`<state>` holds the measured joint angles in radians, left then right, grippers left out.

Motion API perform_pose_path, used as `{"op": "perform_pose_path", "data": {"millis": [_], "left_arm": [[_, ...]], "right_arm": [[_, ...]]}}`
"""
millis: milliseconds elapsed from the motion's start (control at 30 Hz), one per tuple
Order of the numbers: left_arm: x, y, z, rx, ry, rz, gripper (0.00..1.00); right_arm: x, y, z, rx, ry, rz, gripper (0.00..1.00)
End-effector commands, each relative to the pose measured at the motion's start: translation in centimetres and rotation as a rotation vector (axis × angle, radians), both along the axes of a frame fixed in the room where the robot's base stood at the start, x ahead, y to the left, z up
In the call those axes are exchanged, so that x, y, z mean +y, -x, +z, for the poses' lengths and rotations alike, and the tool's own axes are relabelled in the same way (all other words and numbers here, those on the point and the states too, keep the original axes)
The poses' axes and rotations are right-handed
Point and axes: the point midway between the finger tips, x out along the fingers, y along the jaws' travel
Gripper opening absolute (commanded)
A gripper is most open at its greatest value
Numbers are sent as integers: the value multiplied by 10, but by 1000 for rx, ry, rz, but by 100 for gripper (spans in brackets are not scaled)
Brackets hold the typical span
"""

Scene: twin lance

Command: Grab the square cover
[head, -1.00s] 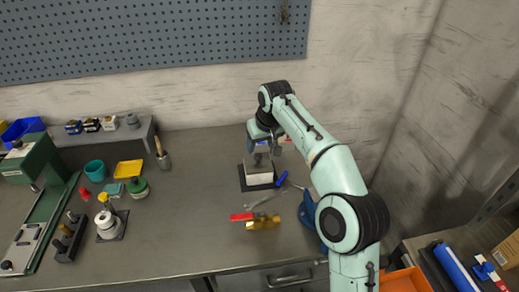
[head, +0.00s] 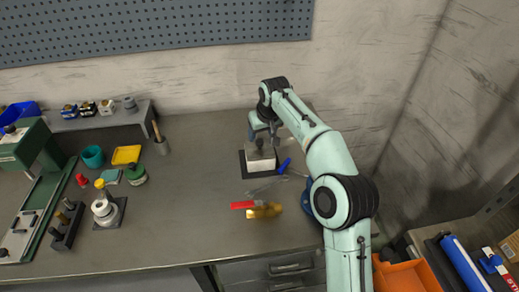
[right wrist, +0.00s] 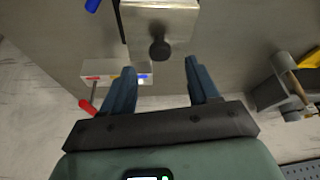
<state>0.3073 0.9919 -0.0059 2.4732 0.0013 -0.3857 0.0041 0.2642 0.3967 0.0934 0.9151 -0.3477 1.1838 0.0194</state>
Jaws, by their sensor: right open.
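The square cover (head: 261,162) is a pale metallic block with a dark round knob on top. It sits on a black base plate on the workbench, right of the middle in the head view. In the right wrist view the cover (right wrist: 178,22) is at the top, its knob (right wrist: 160,48) pointing toward the gripper. My right gripper (right wrist: 159,68) is open, with its blue fingers to either side of the knob's line and nothing between them. In the head view the right gripper (head: 263,138) is just above the cover and partly hides it. My left gripper is not in view.
A blue-handled tool (head: 284,166), a red-handled tool (head: 242,205) and a brass piece (head: 265,211) lie near the cover. The bench middle (head: 190,205) is clear.

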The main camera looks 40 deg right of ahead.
Motion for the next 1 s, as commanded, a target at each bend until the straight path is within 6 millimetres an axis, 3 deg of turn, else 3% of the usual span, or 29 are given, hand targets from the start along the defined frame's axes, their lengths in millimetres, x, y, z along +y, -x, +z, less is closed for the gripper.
{"op": "perform_pose_path", "data": {"millis": [233,500,533,567,700,1000], "left_arm": [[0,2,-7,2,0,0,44],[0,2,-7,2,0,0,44],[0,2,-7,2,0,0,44],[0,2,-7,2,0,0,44],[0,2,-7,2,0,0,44],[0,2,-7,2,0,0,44]], "right_arm": [[-2,-11,-38,5,-3,-1,60],[-3,-14,-43,1,-1,-1,60],[-3,-14,-43,2,-1,-1,57],[-3,-14,-42,2,-1,-1,47],[-3,-14,-42,2,-1,0,2],[-3,-15,-40,-3,0,-1,0]]}}
